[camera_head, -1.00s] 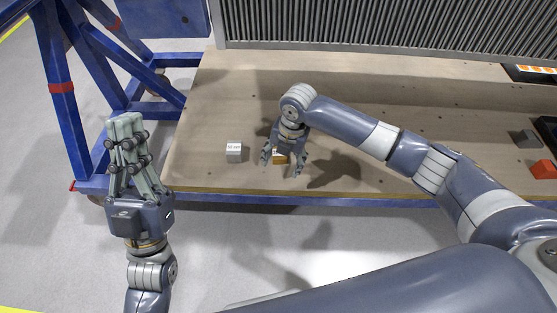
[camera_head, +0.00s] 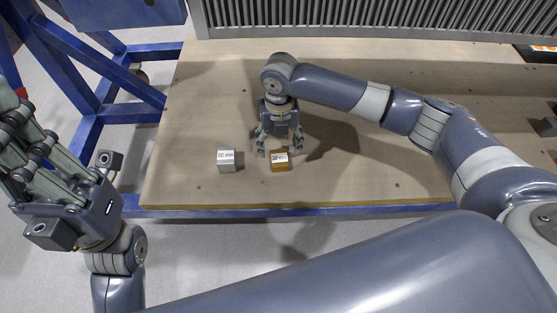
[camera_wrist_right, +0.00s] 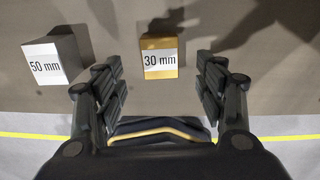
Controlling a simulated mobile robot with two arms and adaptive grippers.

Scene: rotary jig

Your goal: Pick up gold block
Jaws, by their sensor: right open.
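The gold block (camera_head: 280,164) stands on the wooden table, its label reading 30 mm. In the right wrist view the gold block (camera_wrist_right: 159,57) is ahead of the gap between the fingers. My right gripper (camera_head: 280,150) is open and empty, pointing down just behind the gold block in the head view. In the right wrist view its fingers (camera_wrist_right: 160,88) are spread wider than the block, one on each side. My left gripper (camera_head: 45,165) is at the left, off the table; its fingers run partly out of frame and no held object shows.
A silver block (camera_head: 226,163) labelled 50 mm stands left of the gold block with a small gap. The table (camera_head: 370,185) is clear in front and to the right. A blue frame (camera_head: 75,70) stands at the left and a ribbed panel (camera_head: 380,18) at the back.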

